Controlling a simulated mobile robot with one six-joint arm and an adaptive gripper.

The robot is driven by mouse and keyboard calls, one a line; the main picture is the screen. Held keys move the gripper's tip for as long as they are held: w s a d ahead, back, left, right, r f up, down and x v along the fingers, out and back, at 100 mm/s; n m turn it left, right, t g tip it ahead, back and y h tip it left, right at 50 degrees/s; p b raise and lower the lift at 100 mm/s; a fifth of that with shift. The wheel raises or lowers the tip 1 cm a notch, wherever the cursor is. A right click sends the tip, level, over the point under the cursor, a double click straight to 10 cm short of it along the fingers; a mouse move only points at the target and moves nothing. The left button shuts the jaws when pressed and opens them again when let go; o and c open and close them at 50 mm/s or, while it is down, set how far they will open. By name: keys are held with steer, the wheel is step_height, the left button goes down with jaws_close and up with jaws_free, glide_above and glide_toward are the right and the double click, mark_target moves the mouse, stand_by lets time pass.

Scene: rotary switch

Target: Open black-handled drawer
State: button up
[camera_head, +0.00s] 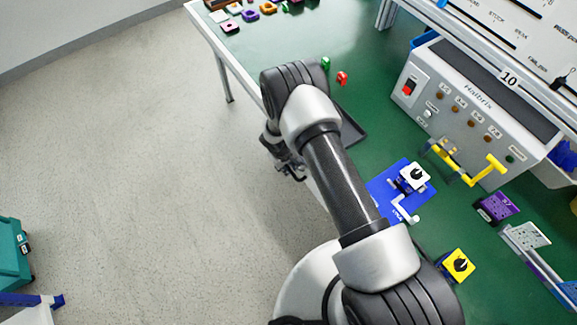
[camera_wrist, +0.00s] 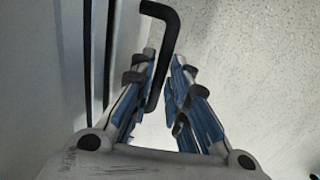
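The black handle (camera_wrist: 170,28) is a bent bar in the wrist view. Its long part runs down between the two fingers of my gripper (camera_wrist: 166,66). The fingers stand on either side of the bar, with a narrow gap visible on its right; on the left I cannot tell whether there is contact. The grey drawer front (camera_wrist: 124,45) seems to lie just left of the handle; whether it is shut is unclear. In the head view, my gripper (camera_head: 290,168) is beside the green table's left edge, partly hidden by my arm, which also covers the drawer area.
The green table (camera_head: 270,55) carries a grey control box (camera_head: 450,95) with yellow handles (camera_head: 470,165), a blue plate (camera_head: 385,190) with a white switch, and a yellow switch (camera_head: 458,264). Open floor (camera_head: 130,160) lies left of the table. A teal crate (camera_head: 12,255) stands far left.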

jaws_close()
stand_by(0.3)
steer(key=s+a+b, duration=0.3)
steer(key=s+a, duration=0.3)
steer(key=a, duration=0.3)
steer(key=s+a+b, duration=0.2)
steer(key=s+a, duration=0.4)
steer(key=a, duration=0.3)
steer(key=shift+s+b, duration=0.15)
steer(key=shift+b, duration=0.25)
steer(key=shift+o, duration=1)
jaws_free()
